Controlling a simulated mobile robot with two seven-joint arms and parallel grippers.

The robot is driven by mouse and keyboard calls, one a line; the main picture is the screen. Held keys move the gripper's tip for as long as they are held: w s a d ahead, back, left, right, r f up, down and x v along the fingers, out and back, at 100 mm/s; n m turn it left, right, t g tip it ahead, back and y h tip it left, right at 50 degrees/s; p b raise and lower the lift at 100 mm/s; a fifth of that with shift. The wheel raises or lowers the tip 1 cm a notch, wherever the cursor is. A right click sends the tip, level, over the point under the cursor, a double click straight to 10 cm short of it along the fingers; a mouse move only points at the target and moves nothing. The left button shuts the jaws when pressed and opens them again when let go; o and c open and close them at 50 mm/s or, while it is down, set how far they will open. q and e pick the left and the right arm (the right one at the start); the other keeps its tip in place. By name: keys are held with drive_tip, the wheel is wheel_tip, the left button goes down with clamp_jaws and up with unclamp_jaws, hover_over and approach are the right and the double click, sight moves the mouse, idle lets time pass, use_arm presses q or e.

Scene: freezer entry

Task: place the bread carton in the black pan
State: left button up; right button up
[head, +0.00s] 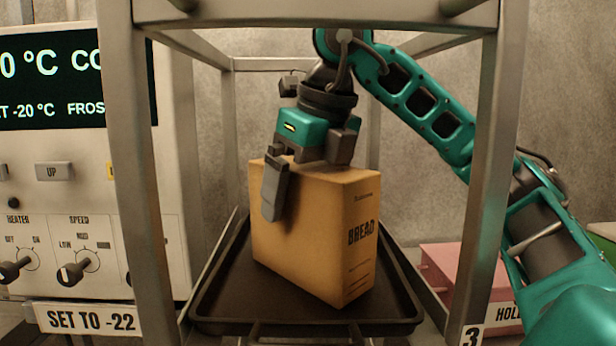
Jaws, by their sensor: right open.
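The bread carton (315,233), an orange-brown box with BREAD printed on its right face, stands upright in the black pan (230,297). The pan is a shallow dark tray inside a metal frame, with bare floor around the carton. My right gripper (306,178) is at the top of the carton, pointing down. It is open, with one grey finger in front of the carton's near face. The other finger is partly hidden behind the carton's top, so contact cannot be told. My left gripper is not in view.
Metal frame posts (152,180) stand left and right of the pan, with a bar across the top. A control panel (75,180) with knobs is on the left. A pink box (450,275) lies on the right, behind the right post.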

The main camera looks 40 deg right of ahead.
sight(309, 166)
drive_tip(key=p+v, duration=0.2)
drive_tip(key=v, duration=0.2)
drive_tip(key=shift+w+r+p, duration=0.1)
drive_tip(key=shift+r+p, duration=0.05)
drive_tip(key=shift+p, duration=0.2)
drive_tip(key=shift+r, duration=0.15)
drive_tip(key=shift+v, duration=1.05)
drive_tip(key=shift+s+r, duration=0.2)
drive_tip(key=shift+v, duration=2.5)
